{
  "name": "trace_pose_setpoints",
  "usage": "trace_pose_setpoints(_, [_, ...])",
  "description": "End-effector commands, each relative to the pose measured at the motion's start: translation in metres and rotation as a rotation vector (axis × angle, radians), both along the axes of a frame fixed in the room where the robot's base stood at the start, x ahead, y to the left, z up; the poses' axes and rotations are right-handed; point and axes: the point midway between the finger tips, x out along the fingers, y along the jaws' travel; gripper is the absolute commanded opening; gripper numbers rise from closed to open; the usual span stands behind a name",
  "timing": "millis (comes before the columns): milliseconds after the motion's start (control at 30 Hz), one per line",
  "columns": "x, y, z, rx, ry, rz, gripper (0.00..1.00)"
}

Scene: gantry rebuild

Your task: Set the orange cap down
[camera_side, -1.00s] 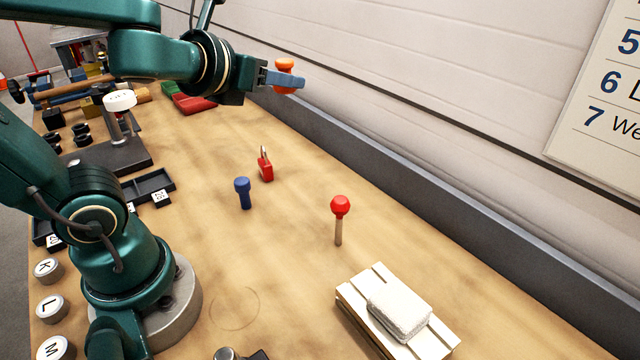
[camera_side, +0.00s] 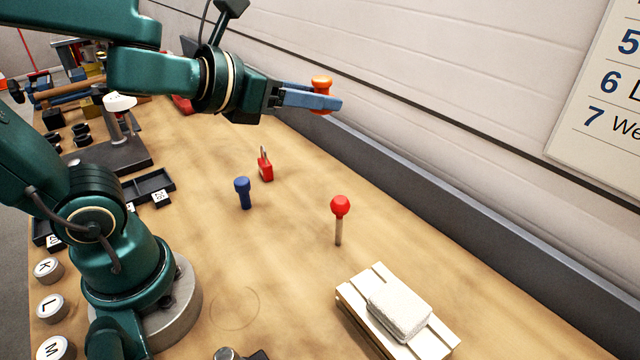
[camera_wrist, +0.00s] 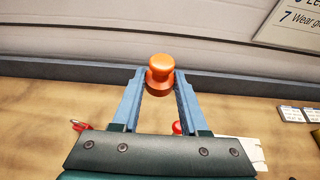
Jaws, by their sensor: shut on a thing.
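The orange cap (camera_side: 322,82) is held between the blue fingers of my gripper (camera_side: 318,98), well above the bench, towards the back wall. In the wrist view the orange cap (camera_wrist: 160,76) sits between the two fingertips of my gripper (camera_wrist: 160,84), its rounded knob at the top and a wider part below. The gripper is shut on it. The lower part of the cap is partly hidden by a finger in the side view.
Below on the wooden bench (camera_side: 300,290) stand a red-topped peg (camera_side: 340,207), a blue peg (camera_side: 242,192) and a red padlock (camera_side: 265,165). A wooden block with a white pad (camera_side: 398,310) lies at the front. A grey ledge (camera_side: 480,208) runs along the wall. Bare bench lies between them.

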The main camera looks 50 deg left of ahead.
Motion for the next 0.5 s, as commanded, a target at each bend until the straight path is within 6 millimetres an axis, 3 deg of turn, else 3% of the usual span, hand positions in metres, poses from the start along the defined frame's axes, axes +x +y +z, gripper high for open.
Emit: trace_pose_setpoints(500, [0.007, -0.004, 0.021, 0.000, 0.000, 0.102, 0.00])
